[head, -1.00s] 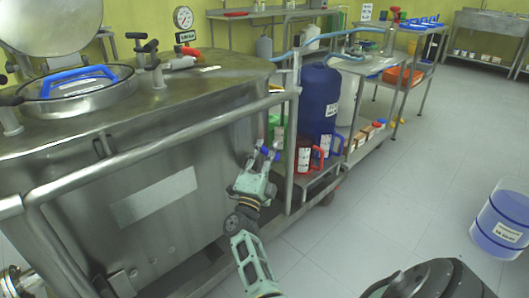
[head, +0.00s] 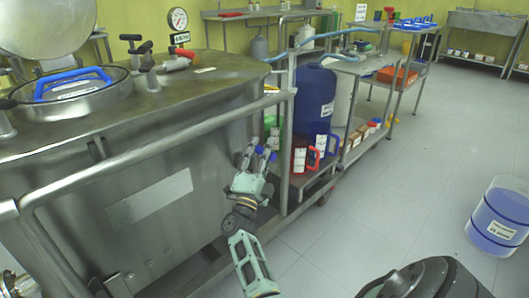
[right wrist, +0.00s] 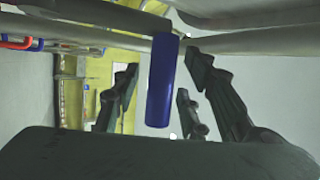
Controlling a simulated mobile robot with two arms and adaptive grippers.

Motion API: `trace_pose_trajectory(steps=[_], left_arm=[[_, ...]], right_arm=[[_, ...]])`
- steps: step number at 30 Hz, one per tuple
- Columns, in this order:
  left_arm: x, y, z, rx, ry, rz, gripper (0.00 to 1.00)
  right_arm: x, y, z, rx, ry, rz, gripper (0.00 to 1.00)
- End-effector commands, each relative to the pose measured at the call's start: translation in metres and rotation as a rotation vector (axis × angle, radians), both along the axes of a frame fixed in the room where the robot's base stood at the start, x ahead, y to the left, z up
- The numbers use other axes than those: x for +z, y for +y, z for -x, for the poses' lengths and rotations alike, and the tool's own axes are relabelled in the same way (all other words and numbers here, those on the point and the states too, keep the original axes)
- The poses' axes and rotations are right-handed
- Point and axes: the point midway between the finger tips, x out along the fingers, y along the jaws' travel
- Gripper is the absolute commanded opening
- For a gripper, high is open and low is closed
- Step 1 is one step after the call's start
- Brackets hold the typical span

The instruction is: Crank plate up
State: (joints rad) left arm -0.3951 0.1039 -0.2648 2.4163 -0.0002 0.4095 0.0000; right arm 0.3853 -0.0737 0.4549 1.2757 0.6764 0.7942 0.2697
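The large steel reactor (head: 90,235) fills the left of the head view. A blue cylindrical crank handle (right wrist: 162,82) hangs between the spread fingers of my right gripper (right wrist: 165,98) in the right wrist view, with gaps on both sides. In the head view my right gripper (head: 258,158) is by the reactor's right end, fingers pointing up, with small blue parts among the fingertips. The crank's arm is mostly hidden there. No plate that the crank moves can be made out.
A steel rail (head: 150,148) runs along the reactor's front. A blue drum (head: 314,100) and a red jug (head: 301,157) stand on a cart right of the gripper. A blue-and-clear bucket (head: 499,220) stands on the open floor at the right.

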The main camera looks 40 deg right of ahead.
Motion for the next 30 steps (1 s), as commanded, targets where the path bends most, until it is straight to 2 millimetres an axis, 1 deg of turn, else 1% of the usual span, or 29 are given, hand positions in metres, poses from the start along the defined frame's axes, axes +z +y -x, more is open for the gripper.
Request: trace_pose_trajectory(steps=[5,8,18,21,24,30], left_arm=[[0.000,0.000,0.000,0.000,-0.001,0.000,0.40],[-0.001,0.000,0.000,0.000,-0.001,0.000,0.40],[0.000,0.000,0.000,0.000,0.000,0.000,0.40],[0.000,0.000,0.000,0.000,0.000,0.000,0.40],[0.000,0.000,0.000,0.000,0.000,0.000,0.40],[0.000,0.000,0.000,0.000,0.000,0.000,0.40]], right_arm=[[-0.001,0.001,0.000,0.001,0.000,-0.001,0.39],[-0.004,0.005,0.002,0.002,0.001,-0.002,0.39],[-0.029,0.047,0.024,0.002,0.003,-0.003,0.39],[-0.033,0.055,0.028,0.000,0.001,-0.002,0.39],[-0.035,0.059,0.030,0.000,0.000,-0.001,0.39],[-0.035,0.059,0.031,0.000,0.000,0.000,0.39]])
